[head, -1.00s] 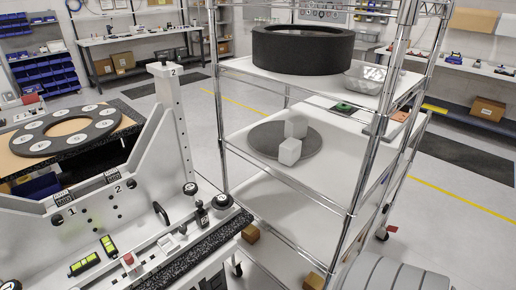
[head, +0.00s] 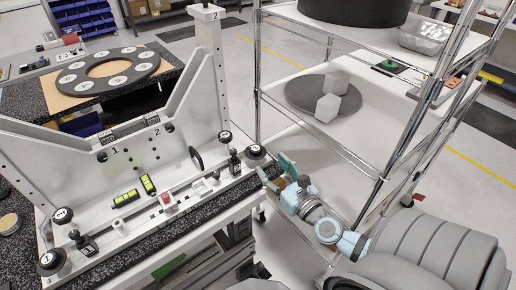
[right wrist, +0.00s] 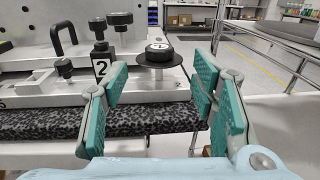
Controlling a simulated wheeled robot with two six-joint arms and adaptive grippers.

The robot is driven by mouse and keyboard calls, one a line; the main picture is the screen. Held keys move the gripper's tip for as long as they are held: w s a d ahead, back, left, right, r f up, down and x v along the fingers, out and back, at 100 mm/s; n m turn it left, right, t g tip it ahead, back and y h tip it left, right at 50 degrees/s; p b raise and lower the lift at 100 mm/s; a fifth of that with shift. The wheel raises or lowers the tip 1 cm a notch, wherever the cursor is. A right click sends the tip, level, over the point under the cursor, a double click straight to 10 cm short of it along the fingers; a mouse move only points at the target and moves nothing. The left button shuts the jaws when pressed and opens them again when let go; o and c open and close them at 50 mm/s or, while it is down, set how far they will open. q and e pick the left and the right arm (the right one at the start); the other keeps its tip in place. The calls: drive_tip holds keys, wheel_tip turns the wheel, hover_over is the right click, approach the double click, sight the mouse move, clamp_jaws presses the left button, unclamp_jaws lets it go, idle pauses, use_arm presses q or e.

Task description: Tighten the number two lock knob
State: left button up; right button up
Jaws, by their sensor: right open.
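A round black knob with a marked white top (head: 254,151) sits at the right end of the fixture's front ledge. In the right wrist view this knob (right wrist: 158,49) stands on a wide dark disc, its mark too small to read surely. Left of it is a black post with a white "2" label (right wrist: 101,68) and a small black knob on top (right wrist: 97,26); the post also shows in the head view (head: 234,163). My right gripper (head: 278,171) is open and empty, its teal fingers (right wrist: 160,82) spread on this side of the disc knob, apart from it. My left gripper is out of view.
The white fixture (head: 90,190) has upright side walls, a handle and other knobs along its ledge. A wire-framed cart (head: 300,135) with grey blocks on a round plate stands close to the right. A speckled dark edge (right wrist: 150,121) runs along the fixture's front.

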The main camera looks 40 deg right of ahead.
sight(255, 153)
drive_tip(key=w, duration=0.8)
drive_tip(key=shift+d, duration=0.4)
drive_tip(key=c, duration=1.1)
drive_tip(key=shift+r+m+h+p, duration=0.15)
drive_tip(key=shift+m+h+p, duration=0.25)
drive_tip(key=shift+h+p, duration=0.35)
drive_tip(key=shift+c, duration=0.2)
drive_tip(key=shift+a+m+g+h+p, duration=0.15)
drive_tip(key=shift+m+g+h+p, duration=0.25)
drive_tip(key=shift+m+h+p, duration=0.7)
drive_tip(key=shift+w+a+m+g+h, duration=0.1)
drive_tip(key=shift+m+g+h, duration=0.4)
drive_tip(key=shift+h, duration=0.65)
drive_tip(key=shift+a+f+m+g+h, duration=0.1)
drive_tip(key=shift+f+m+g+h, duration=0.1)
drive_tip(key=shift+m+g+h, duration=1)
drive_tip(key=shift+h, duration=0.4)
